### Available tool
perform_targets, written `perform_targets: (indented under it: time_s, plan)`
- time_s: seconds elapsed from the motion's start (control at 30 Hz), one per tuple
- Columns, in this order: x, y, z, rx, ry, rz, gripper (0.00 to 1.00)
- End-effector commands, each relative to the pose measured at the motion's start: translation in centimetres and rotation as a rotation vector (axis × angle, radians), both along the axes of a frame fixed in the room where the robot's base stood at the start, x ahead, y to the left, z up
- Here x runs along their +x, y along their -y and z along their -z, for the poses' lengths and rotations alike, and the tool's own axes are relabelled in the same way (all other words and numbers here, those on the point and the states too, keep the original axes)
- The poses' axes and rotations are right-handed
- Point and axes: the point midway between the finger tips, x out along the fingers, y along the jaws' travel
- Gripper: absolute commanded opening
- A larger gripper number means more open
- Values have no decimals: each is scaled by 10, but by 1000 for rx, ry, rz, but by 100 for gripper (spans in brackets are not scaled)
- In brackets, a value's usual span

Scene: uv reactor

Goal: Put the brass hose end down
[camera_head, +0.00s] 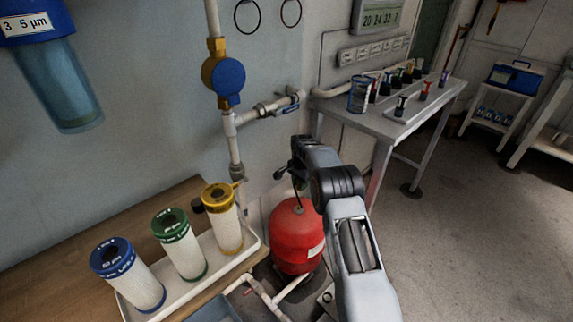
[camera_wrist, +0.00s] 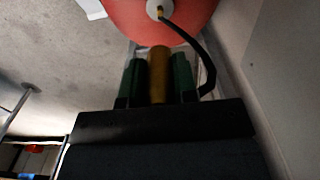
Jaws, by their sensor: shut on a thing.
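The brass hose end (camera_wrist: 158,76) is a brass-coloured cylinder between the two green fingers of my gripper (camera_wrist: 157,68) in the wrist view. My gripper is shut on it. A black hose (camera_wrist: 193,38) runs from the white fitting on top of the red tank (camera_wrist: 130,22) and curves down beside the right finger. Where it joins the brass end is hidden. In the head view, my gripper (camera_head: 287,172) is above the red tank (camera_head: 295,238), near the wall pipe. The brass end cannot be made out there.
A white tray (camera_head: 255,245) with three filter cartridges stands on a wooden bench at left. A wall pipe with a valve (camera_head: 279,106) is behind my gripper. A grey table (camera_head: 425,108) with small containers stands at back right. The floor at right is clear.

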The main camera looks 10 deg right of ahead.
Motion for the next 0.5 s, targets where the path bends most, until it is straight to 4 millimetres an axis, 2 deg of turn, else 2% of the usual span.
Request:
perform_targets:
  time_s: [0.17, 0.27, 0.37, 0.5]
  plan:
    - [0, 0, 0, 0, 2, -26, 0]
    - [4, 0, 0, -1, 26, -102, 0]
    - [-1, 0, 17, -4, 29, -243, 0]
    - [-29, 0, 43, -5, 20, -529, 0]
